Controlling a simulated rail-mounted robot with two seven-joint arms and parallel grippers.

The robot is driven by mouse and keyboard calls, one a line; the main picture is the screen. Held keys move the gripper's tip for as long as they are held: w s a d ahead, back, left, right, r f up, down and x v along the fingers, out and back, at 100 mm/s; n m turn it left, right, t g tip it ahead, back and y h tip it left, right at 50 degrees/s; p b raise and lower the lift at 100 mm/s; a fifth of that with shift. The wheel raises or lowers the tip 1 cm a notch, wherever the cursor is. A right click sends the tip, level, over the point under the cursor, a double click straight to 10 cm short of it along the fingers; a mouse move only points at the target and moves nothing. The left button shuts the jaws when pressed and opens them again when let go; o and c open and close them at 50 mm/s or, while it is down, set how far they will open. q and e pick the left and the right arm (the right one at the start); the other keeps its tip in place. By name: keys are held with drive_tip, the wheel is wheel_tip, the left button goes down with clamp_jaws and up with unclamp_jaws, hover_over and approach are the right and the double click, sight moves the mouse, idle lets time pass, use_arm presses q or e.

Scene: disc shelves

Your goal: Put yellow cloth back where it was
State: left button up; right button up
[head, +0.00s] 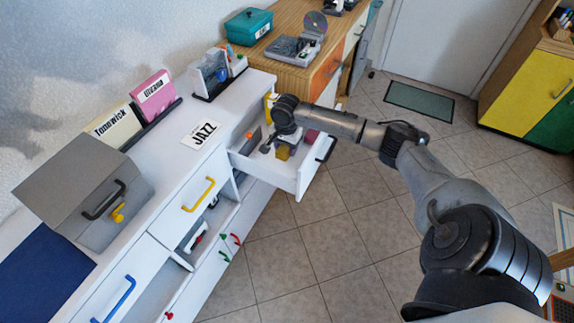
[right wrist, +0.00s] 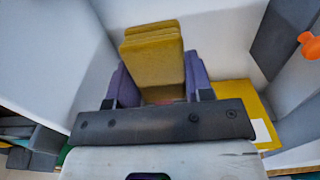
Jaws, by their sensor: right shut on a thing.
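The yellow cloth (right wrist: 152,52) is a folded, thick block, held upright between the purple finger pads of my right gripper (right wrist: 155,85). In the head view the cloth (head: 283,153) shows as a small yellow patch under my right gripper (head: 285,143), which reaches down into an open white drawer (head: 287,180). I cannot tell whether the cloth touches the drawer floor. My left gripper is in neither view.
The drawer has a black handle (head: 325,150); a dark red item (head: 312,135) and an orange item (head: 254,137) show in it.

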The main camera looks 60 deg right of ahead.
sight(287, 167)
wheel_tip(287, 167, down, 3)
drive_tip(key=shift+d+b, duration=0.15)
drive_tip(key=shift+b, duration=0.4)
drive_tip(key=shift+f+b, duration=0.35)
drive_tip(key=shift+f, duration=0.6)
wheel_tip(287, 167, down, 4)
drive_tip(key=shift+r+b, duration=0.1)
drive_tip(key=shift+b, duration=0.8)
drive_tip(key=o, duration=0.9)
